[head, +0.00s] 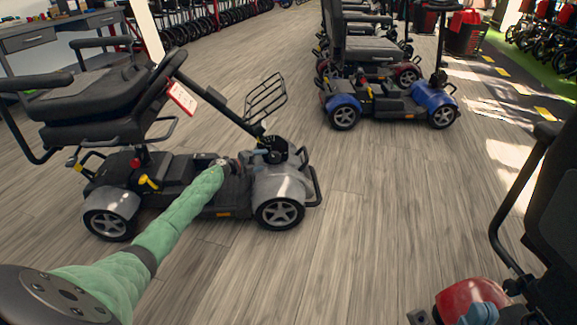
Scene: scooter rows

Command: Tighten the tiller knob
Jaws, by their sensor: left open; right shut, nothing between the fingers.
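A silver-grey mobility scooter (283,184) stands at the left. Its tiller (213,101) leans back from the front end to the seat and carries a red and white tag (182,97). A dark round part (275,146) sits at the tiller's foot; I cannot tell whether it is the tiller knob. My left arm, in a green sleeve, reaches across the scooter's floor. My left gripper (249,159) is open, just left of the tiller's foot; its fingers are small and dark, and contact is unclear.
A wire basket (266,98) hangs on the tiller's front side. A blue scooter (392,103) stands behind to the right, in a row. A red scooter (471,300) with a black seat is close at bottom right. The wooden floor between is clear.

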